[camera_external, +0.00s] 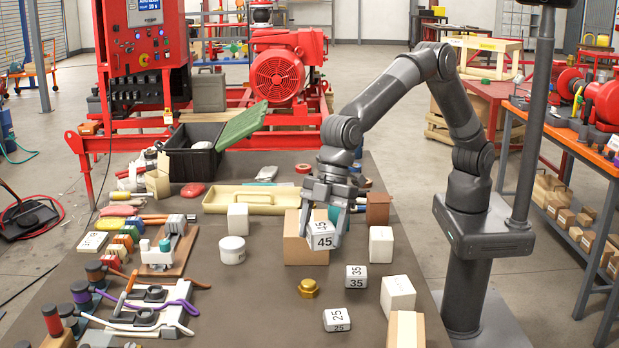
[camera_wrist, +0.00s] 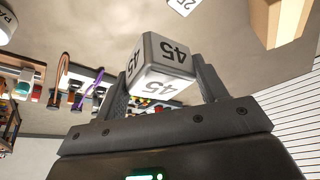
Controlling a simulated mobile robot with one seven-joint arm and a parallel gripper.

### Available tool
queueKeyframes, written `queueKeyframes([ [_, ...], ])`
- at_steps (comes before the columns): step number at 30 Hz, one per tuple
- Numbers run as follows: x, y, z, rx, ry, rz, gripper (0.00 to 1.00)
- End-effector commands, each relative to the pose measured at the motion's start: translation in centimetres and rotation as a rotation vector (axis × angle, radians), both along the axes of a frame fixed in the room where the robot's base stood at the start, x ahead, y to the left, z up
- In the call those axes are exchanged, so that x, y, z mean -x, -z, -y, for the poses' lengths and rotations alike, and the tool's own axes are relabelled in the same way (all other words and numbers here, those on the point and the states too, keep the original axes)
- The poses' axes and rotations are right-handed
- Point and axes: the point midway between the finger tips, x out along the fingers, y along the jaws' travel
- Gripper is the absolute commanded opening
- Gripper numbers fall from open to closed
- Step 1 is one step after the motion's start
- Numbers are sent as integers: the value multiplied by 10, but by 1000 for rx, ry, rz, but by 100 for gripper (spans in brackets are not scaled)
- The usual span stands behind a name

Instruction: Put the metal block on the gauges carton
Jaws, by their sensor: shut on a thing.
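My gripper (camera_external: 325,218) is shut on a pale block (camera_external: 323,241) marked 45. The block also shows between the fingers in the wrist view (camera_wrist: 162,65). In the external view it overlaps the front of a tan carton (camera_external: 292,250); I cannot tell whether it touches the carton. No carton shows a readable gauges label. Similar blocks marked 35 (camera_external: 356,276) and 25 (camera_external: 337,319) stand on the table. The held block looks pale grey-white; its material is hard to tell.
White boxes (camera_external: 381,245) (camera_external: 397,295) and a brown box (camera_external: 377,208) stand to the right. A cream tray (camera_external: 250,199) and a black crate (camera_external: 192,160) lie behind. Tools crowd the left side.

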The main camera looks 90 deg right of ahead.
Motion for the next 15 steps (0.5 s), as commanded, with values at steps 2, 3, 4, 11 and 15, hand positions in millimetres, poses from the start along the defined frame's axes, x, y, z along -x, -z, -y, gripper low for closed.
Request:
queueKeyframes([
  [2, 35, -11, -24, -2, -56, 3, 32],
  [3, 49, -15, -33, -2, -79, 3, 32],
  [4, 60, -18, -39, -2, -96, 3, 32],
  [11, 115, -31, -67, 0, -179, 3, 32],
  [15, 129, -30, -77, 1, -195, 3, 32],
])
